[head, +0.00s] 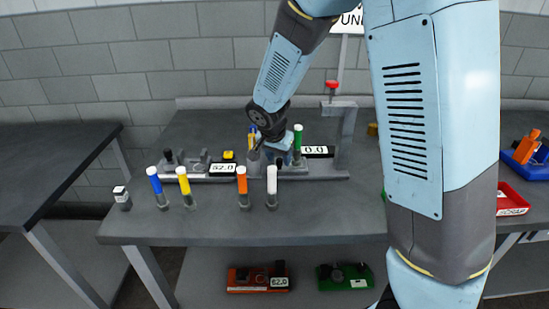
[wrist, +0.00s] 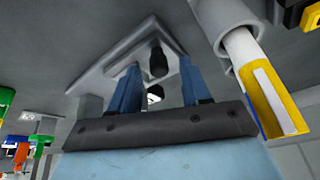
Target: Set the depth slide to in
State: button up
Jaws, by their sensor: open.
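My gripper (head: 281,157) is at the middle of the workbench, over the long grey fixture. In the wrist view its two blue fingers (wrist: 160,68) are apart. A small black knob (wrist: 158,61) stands on a pale grey stepped block (wrist: 105,62) and shows in the gap between the fingers; I cannot tell whether they touch it. It looks like the depth slide's knob, but no label shows and its position cannot be read. The gripper and arm hide this part in the head view. A display (head: 317,151) reading 0.0 stands just right of my gripper.
Upright tools with blue (head: 155,182), yellow (head: 184,182), orange (head: 242,182) and white (head: 272,181) handles stand along the front. A second display (head: 223,169) is at left. A yellow-and-white part (wrist: 268,85) is close right of the fingers. A red scrap tray (head: 512,202) is far right.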

jog(key=shift+w+f, duration=0.15)
jog(key=shift+f, duration=0.15)
grip_shut()
dwell(0.4)
